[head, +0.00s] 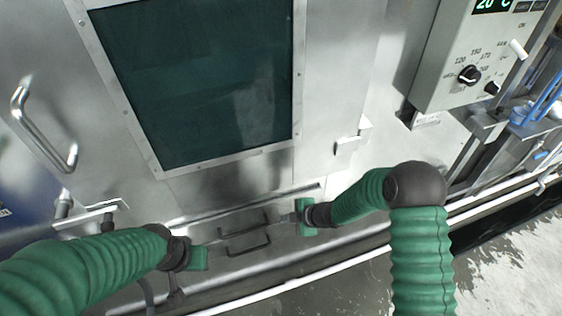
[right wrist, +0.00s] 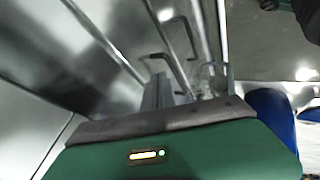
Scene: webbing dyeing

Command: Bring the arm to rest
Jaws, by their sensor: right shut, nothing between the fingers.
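My right arm comes in from the right in a green sleeve and bends at a dark joint. Its gripper (head: 284,217) points left in front of the machine's lower metal front, near the small dark handles. In the right wrist view the gripper's fingers (right wrist: 165,92) are together with nothing visible between them. My left gripper (head: 208,252) is at the lower left, pointing right towards the same handles; its fingers are too small to read. Whether either gripper touches the machine is unclear.
The steel machine has a dark window (head: 195,80), a bar handle (head: 42,130) at left and two small dark handles (head: 246,246) low down. A control box (head: 480,60) with knobs and a display is at upper right. A pale rail runs along the bottom above the wet-looking floor (head: 510,260).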

